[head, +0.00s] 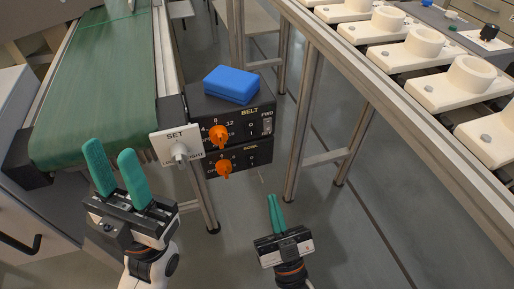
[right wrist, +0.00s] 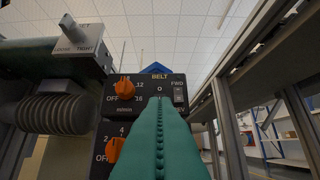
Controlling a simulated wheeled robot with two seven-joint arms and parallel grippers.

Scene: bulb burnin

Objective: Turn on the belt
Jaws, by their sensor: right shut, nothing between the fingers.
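The black BELT control box (head: 236,113) has an orange knob (head: 219,136), a numbered dial and a FWD switch (head: 267,126). In the right wrist view the belt knob (right wrist: 125,88) is left of my fingertips, and the FWD/REV switch (right wrist: 178,95) is to their right. The green conveyor belt (head: 108,80) lies at the left. My right gripper (head: 273,198) is shut and empty, in front of and below the box. In the wrist view its fingers cover part of the panel. My left gripper (head: 110,158) is open and empty near the belt's front end.
A BOWL box (head: 248,158) with its own orange knob (head: 224,167) sits directly below. A SET plate (head: 176,143) with a grey knob adjoins on the left. A blue block (head: 231,84) lies on top. A metal-framed rack with white cup fixtures (head: 424,42) stands right.

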